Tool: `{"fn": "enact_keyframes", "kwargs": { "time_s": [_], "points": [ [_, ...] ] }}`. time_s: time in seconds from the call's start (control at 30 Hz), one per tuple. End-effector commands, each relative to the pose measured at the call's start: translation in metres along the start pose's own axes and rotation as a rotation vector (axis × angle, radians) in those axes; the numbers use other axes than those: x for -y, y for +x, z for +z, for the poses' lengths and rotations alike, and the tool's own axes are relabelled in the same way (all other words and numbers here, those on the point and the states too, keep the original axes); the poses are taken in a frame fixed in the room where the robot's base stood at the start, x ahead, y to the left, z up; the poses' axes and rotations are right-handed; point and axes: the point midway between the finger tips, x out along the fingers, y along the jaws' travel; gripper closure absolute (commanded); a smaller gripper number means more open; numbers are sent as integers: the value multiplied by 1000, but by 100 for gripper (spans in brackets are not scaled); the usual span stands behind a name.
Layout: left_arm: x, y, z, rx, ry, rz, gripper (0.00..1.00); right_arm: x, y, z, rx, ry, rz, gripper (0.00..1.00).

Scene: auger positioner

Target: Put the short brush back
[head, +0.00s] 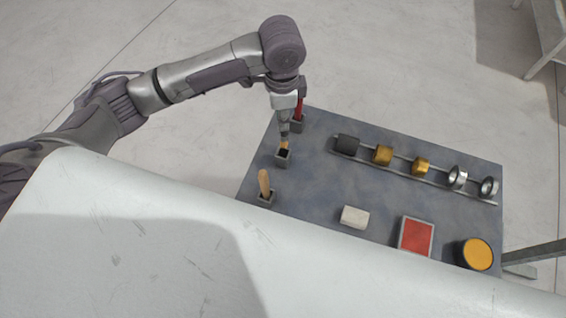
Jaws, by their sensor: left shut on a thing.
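My left gripper (284,131) points down over the far left part of the grey-blue table. It is shut on the short brush (284,145), of which only a small light wooden-coloured part shows below the fingers. A small square grey holder (283,160) with a dark opening stands right below it. The brush's lower end is at or just above the holder's opening; I cannot tell whether it is inside. My right gripper is not in view.
A red handle (299,108) stands in a holder behind the gripper, and a wooden handle (264,183) in a nearer holder. A rail (405,176) carries several rings. A white block (354,217), a red pad (416,236) and a yellow-topped tin (476,254) lie to the right.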

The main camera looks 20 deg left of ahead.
Motion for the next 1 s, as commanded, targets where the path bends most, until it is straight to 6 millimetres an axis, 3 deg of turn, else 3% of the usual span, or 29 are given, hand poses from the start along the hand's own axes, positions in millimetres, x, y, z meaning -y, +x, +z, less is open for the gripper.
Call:
{"fn": "enact_keyframes", "kwargs": {
  "time_s": [0.3,0.7,1.0],
  "points": [
    [-1,54,1,4,-1,3,100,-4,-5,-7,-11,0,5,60],
    [-1,97,1,3,0,1,100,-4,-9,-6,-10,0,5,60],
    [0,101,1,1,0,0,100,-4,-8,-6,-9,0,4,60]
  ]
}}
